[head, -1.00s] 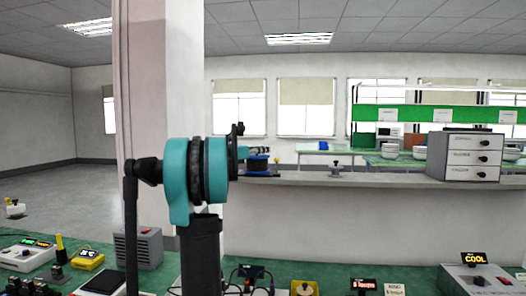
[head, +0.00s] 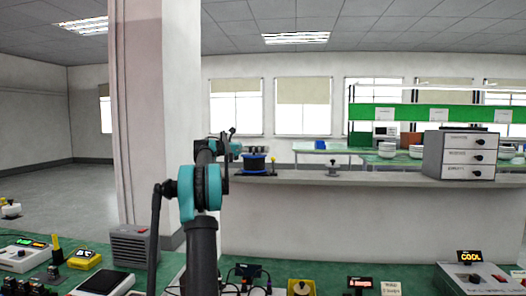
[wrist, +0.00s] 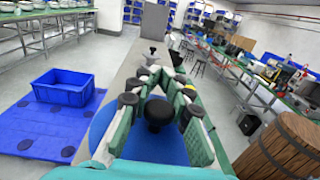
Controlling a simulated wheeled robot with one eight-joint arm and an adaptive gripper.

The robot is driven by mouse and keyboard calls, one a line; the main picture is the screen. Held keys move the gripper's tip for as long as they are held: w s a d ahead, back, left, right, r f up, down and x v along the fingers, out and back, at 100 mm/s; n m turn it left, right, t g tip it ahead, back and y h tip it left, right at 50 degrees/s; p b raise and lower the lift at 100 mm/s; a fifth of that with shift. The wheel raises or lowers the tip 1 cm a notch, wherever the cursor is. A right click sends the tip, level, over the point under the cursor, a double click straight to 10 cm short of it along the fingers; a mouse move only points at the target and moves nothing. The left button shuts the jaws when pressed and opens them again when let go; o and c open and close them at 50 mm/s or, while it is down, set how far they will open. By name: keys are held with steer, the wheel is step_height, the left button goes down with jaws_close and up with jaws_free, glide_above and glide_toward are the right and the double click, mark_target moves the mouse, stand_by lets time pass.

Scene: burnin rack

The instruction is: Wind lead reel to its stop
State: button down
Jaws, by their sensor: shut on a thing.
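The lead reel (head: 256,165), a dark drum on a blue base, sits on the grey ledge in the head view. In the wrist view its blue disc (wrist: 165,146) lies under my gripper (wrist: 160,88). A black round knob (wrist: 158,113) stands over the disc between the two teal fingers. My gripper is shut on this knob, though the finger contact is hard to see. In the head view my gripper (head: 236,147) is small, at the reel's upper left, and partly hidden by my arm.
The ledge (head: 390,183) carries a small knobbed stand (head: 333,168) and a grey drawer unit (head: 460,155) to the right of the reel. A pillar (head: 165,110) rises close to my arm on the left. Devices crowd the green bench below.

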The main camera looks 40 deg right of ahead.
steer(key=shift+a+m+y, duration=0.1)
steer(key=shift+m+y, duration=0.2)
steer(key=shift+y, duration=0.1)
steer(key=c, duration=1.5)
jaws_free()
step_height(320, 180, up, 10)
steer(key=shift+f, duration=0.1)
steer(key=shift+o, duration=0.2)
